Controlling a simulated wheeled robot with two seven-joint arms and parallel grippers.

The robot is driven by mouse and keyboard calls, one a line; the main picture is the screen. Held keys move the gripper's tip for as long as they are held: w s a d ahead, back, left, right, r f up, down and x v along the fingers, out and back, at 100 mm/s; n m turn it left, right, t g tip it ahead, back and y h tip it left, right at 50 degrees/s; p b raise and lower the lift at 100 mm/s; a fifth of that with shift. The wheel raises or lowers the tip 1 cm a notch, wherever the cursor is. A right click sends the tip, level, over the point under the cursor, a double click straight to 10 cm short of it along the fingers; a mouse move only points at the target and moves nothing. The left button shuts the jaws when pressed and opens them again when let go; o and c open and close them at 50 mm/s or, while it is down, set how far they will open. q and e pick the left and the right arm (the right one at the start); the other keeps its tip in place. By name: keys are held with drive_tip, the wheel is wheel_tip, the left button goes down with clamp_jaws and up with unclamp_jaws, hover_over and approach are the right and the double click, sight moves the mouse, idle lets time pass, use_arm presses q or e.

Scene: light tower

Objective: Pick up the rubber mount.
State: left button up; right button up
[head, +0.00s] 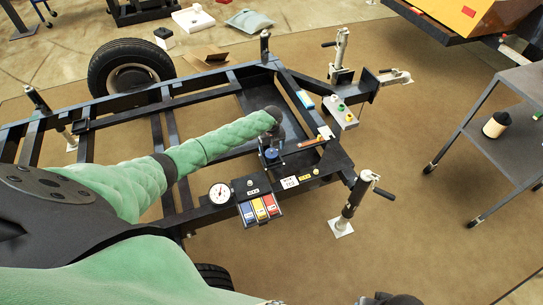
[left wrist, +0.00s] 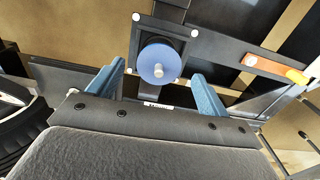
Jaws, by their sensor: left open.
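The rubber mount is a round part with a blue face and a pale central stud (left wrist: 158,62). It sits on a dark square plate with pale bolts at its corners. In the head view a small blue round part (head: 271,154) shows on the trailer frame just below my left wrist. My left gripper (head: 270,142) points down over it. In the left wrist view its two blue fingers (left wrist: 159,76) are apart, one on each side of the mount and nearer the camera. I see no contact. My right gripper is not clearly in view.
The black trailer frame (head: 205,93) fills the middle, with jack legs at its corners. A gauge (head: 220,193) and a box of red, yellow and blue blocks (head: 260,209) are at its near edge. An orange bar (left wrist: 265,66) lies right of the mount. A grey cart (head: 510,130) stands right.

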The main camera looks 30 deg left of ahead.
sight(271, 155)
use_arm(q)
drive_tip(key=shift+f, duration=1.45)
drive_tip(key=c, duration=1.2)
